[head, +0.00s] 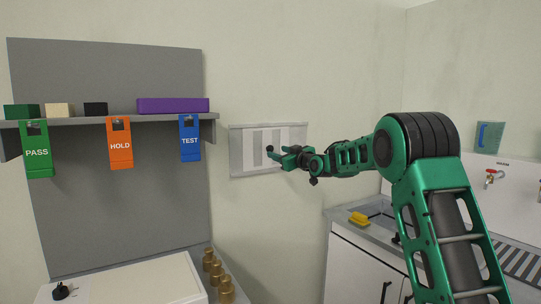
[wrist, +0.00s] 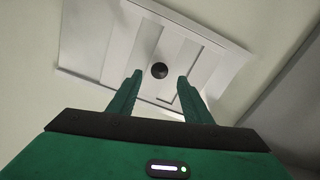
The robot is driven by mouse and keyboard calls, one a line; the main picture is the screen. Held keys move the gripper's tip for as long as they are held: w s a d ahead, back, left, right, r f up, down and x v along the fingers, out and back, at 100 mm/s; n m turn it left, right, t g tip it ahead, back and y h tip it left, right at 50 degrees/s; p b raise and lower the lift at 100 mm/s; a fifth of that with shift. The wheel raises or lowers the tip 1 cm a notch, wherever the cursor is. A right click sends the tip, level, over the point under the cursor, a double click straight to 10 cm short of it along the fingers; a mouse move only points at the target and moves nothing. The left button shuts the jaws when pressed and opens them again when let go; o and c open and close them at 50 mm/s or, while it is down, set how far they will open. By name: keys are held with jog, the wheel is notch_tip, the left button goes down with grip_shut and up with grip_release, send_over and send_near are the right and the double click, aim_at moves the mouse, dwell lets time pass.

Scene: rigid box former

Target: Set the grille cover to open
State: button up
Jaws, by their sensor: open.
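The grille cover (head: 250,150) is a pale grey panel on the wall with a raised frame and vertical slats, at the centre of the head view. In the wrist view the grille cover (wrist: 100,45) shows tilted, with a dark round knob (wrist: 159,70) at its middle. My gripper (head: 275,158) is in front of the panel in the head view, hiding part of its right half. In the wrist view my gripper (wrist: 158,82) is open, its two green fingers apart on either side of the knob. I cannot tell whether the fingers touch it.
A grey shelf (head: 80,122) with PASS, HOLD and TEST tags and several blocks is at left. Several brass weights (head: 213,268) stand below. The wall around the panel is clear.

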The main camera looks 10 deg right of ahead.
aim_at(271, 150)
jog(key=shift+x, duration=2.8)
